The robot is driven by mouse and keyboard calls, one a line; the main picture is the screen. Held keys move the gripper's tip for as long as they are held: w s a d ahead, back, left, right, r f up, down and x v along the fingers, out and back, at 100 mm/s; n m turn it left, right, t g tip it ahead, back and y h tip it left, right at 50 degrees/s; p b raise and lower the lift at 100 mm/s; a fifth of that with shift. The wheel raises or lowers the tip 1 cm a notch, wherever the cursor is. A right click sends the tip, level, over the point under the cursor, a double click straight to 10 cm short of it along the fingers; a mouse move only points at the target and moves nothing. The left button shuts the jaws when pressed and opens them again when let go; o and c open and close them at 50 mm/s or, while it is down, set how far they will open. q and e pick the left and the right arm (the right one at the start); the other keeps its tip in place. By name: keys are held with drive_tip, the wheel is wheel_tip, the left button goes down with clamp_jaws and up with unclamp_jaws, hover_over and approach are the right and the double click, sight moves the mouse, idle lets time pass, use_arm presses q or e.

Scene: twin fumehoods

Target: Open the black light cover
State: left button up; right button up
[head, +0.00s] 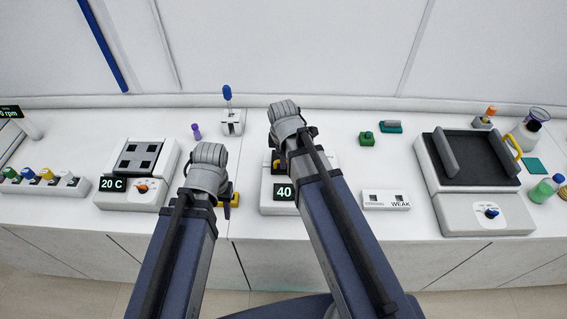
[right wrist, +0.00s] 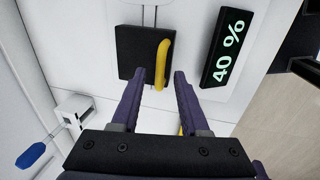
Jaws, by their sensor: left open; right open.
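The black light cover (right wrist: 138,50) is a square black plate with a yellow handle (right wrist: 162,62), on a white box whose display (right wrist: 227,47) reads 40 %. In the head view the display (head: 284,192) shows, but my right arm hides most of the box. My right gripper (right wrist: 160,74) is open in the right wrist view. Its two fingertips are on either side of the handle's lower end; I cannot tell whether they touch it. My left gripper (head: 227,208) points down near the bench's front edge, by a yellow part, left of the box.
A hotplate-like device (head: 140,172) reading 20 C stands to the left. A white panel (head: 386,199) labelled WEAK and a black-topped shaker (head: 475,160) stand to the right. A blue-handled lever (head: 229,105) stands behind my arms. Bench between my right arm and the shaker is partly clear.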

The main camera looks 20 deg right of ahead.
drive_tip(key=shift+f, duration=0.15)
drive_tip(key=shift+c, duration=0.2)
clamp_jaws()
idle(1.2)
